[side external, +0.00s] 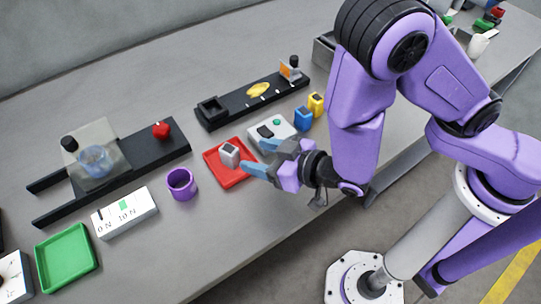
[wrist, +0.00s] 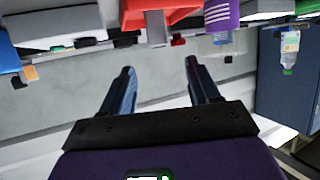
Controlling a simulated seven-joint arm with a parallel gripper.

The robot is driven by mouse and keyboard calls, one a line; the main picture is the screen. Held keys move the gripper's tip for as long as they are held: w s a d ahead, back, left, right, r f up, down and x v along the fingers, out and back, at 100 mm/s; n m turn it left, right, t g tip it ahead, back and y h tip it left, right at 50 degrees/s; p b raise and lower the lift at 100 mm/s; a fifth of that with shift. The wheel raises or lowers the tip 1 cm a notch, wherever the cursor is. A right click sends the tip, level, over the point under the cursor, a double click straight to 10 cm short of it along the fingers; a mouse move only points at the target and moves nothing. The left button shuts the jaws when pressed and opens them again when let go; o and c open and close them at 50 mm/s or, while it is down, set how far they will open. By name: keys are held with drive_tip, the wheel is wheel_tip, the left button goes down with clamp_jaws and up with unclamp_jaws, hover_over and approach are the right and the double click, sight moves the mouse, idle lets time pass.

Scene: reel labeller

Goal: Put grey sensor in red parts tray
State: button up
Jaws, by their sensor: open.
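The grey sensor (side external: 229,155), a small pale block with a dark face, stands inside the red parts tray (side external: 238,183). My gripper (side external: 257,158) is open and empty, just to the right of the tray, with its fingers pointing toward it. In the wrist view, the scene appears upside down. The red tray (wrist: 185,14) is at the top, with the grey sensor (wrist: 156,28) in front of its edge. My open fingers (wrist: 159,66) show apart, with nothing between them.
A purple cup (side external: 181,184) stands left of the tray. A white box (side external: 271,131) and blue and yellow blocks (side external: 303,118) are to the right. A black fixture (side external: 252,100) lies behind. A green tray (side external: 67,257) is at the front left.

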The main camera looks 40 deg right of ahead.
drive_tip(key=shift+v, duration=1.1)
drive_tip(key=s+d+r+n+g, duration=0.45)
drive_tip(key=s+d+g, duration=0.25)
drive_tip(key=s+g, duration=0.35)
drive_tip(key=s+d+r+n+g+h, duration=0.1)
drive_tip(key=s+d+r+n+h, duration=0.1)
drive_tip(key=d, duration=0.7)
drive_tip(key=s+d+r+n+g+h, duration=0.1)
drive_tip(key=s+d+r+h, duration=0.1)
drive_tip(key=d+r, duration=0.3)
drive_tip(key=d, duration=0.4)
drive_tip(key=shift+s+d+n+h, duration=0.2)
drive_tip(key=shift+n+h, duration=0.1)
drive_tip(key=shift+n, duration=0.05)
